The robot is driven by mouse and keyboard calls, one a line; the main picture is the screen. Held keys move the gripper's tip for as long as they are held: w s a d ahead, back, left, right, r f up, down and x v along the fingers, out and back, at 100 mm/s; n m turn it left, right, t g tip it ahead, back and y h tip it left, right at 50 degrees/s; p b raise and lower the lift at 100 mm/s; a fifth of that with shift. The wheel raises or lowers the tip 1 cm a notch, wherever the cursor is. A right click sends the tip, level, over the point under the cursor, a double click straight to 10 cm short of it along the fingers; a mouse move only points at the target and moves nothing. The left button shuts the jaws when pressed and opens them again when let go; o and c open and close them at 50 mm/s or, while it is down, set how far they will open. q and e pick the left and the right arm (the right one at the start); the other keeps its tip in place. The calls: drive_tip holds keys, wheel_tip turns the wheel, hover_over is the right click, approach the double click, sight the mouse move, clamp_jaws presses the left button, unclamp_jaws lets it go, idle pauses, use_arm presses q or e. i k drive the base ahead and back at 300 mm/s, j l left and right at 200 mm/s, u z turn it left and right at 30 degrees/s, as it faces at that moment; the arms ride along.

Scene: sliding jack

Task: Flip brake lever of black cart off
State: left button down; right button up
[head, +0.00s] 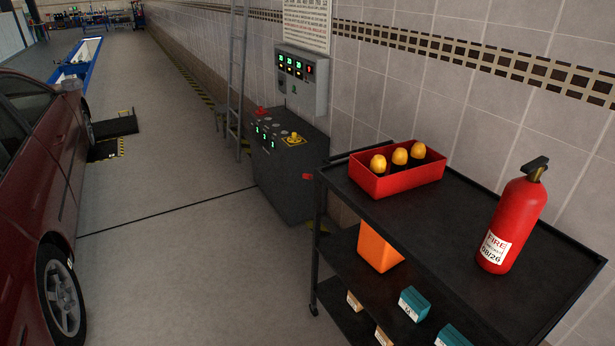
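The black cart (440,215) stands at the right against the tiled wall, with a flat top and lower shelves. The cart's near lower part is cut off by the frame. Neither of my grippers is in view.
On the cart's top are a red bin (398,182) with yellow-topped items and a fire extinguisher (512,220). An orange container (378,248) and small boxes sit below. A control cabinet (285,175) stands behind. A red car (35,170) is left; the floor between is clear.

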sight(309, 176)
drive_tip(key=i+j, duration=0.5)
drive_tip(key=i+j+z, duration=0.15)
drive_tip(key=i+j, duration=0.9)
drive_tip(key=i+j+z, duration=0.15)
drive_tip(key=i+j, duration=0.3)
drive_tip(key=j, duration=0.15)
drive_tip(key=i+j, duration=0.5)
drive_tip(key=j, duration=0.15)
drive_tip(key=z, duration=0.05)
